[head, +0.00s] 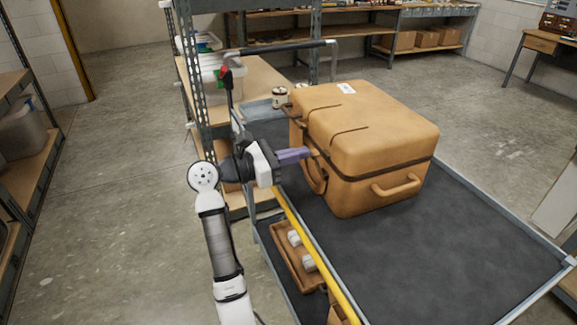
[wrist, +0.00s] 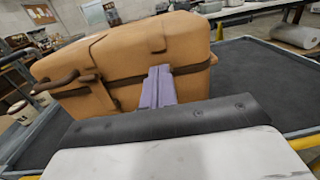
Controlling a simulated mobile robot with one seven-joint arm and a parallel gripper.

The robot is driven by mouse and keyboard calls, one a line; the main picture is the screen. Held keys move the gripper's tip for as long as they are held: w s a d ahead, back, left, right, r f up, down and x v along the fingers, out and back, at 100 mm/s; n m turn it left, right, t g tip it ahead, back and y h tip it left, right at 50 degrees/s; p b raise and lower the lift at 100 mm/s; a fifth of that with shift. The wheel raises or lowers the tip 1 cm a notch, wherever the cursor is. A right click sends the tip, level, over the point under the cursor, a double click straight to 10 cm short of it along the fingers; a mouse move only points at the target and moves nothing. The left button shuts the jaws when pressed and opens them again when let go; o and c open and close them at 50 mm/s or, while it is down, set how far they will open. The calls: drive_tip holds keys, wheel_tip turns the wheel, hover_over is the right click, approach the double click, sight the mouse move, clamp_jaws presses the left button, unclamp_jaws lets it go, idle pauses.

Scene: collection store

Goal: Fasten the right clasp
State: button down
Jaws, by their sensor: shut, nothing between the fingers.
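A tan suitcase (head: 362,130) stands closed on a dark cart top, with a dark brown band around its seam. It fills the middle of the wrist view (wrist: 120,60). My gripper (head: 309,153) is shut and empty, its purple fingers at the case's left side, close to the band. In the wrist view the fingertips (wrist: 160,70) cover part of the band, below a short strap line on the lid. I cannot tell whether they touch the case. The right clasp is not clearly visible; the fingers may hide it.
The cart top (head: 430,255) is clear in front of the case, with a raised metal rim. A small can (head: 280,98) stands behind the case. A brown tray (head: 290,255) with white items sits on the lower shelf. A shelf post (head: 193,80) rises behind my arm.

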drive_tip(key=shift+w+d+r+g+y+b, duration=0.15)
drive_tip(key=shift+w+d+r+g+y, duration=0.1)
drive_tip(key=shift+d+r+y, duration=0.35)
drive_tip(key=shift+w+d+r+g+y+b, duration=0.15)
drive_tip(key=shift+w+d+r+y, duration=0.15)
drive_tip(key=shift+d+y, duration=0.5)
drive_tip(key=shift+d+r, duration=0.1)
drive_tip(key=shift+d, duration=0.05)
drive_tip(key=shift+r, duration=0.1)
